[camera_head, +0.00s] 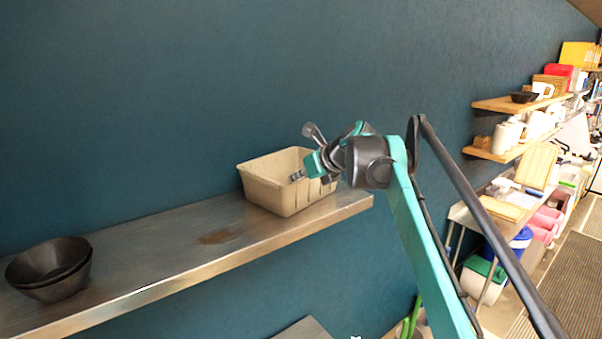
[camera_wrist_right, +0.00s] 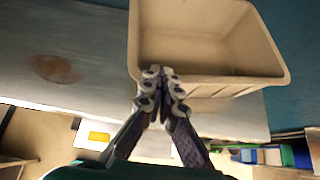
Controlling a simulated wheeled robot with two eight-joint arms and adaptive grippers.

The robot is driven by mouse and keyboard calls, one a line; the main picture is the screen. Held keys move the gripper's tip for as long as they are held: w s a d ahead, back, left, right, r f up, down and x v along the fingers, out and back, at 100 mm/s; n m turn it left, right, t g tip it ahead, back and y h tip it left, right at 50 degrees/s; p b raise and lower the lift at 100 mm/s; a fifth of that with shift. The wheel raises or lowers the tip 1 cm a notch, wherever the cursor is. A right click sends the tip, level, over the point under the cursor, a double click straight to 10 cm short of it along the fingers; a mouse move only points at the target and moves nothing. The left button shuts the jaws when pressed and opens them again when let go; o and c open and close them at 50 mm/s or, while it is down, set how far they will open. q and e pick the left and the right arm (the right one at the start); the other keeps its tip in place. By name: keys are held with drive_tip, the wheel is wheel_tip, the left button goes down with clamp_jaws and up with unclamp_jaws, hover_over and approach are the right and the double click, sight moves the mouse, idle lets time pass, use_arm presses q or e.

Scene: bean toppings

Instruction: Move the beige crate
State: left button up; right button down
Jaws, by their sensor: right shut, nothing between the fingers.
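The beige crate (camera_head: 262,190) stands upright on the metal shelf (camera_head: 150,243), near its right end and close to the blue wall. My right gripper (camera_head: 298,176) is at the crate's right side in the head view, partly in front of its rim. In the right wrist view the crate (camera_wrist_right: 258,42) looks empty, with its near wall facing me. The right gripper's fingers (camera_wrist_right: 160,78) are shut together with nothing between them, right at the crate's near rim. I cannot tell whether they touch it. My left gripper is not in view.
Two nested dark bowls (camera_head: 48,268) sit at the shelf's left end. A brown stain (camera_head: 220,236) marks the shelf left of the crate, and the shelf between is clear. Wooden wall shelves (camera_head: 505,103) with cups stand at the far right.

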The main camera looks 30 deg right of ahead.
drive_tip(key=shift+f, duration=0.1)
drive_tip(key=s, duration=0.2)
drive_tip(key=shift+s+d, duration=0.15)
drive_tip(key=shift+s, duration=0.35)
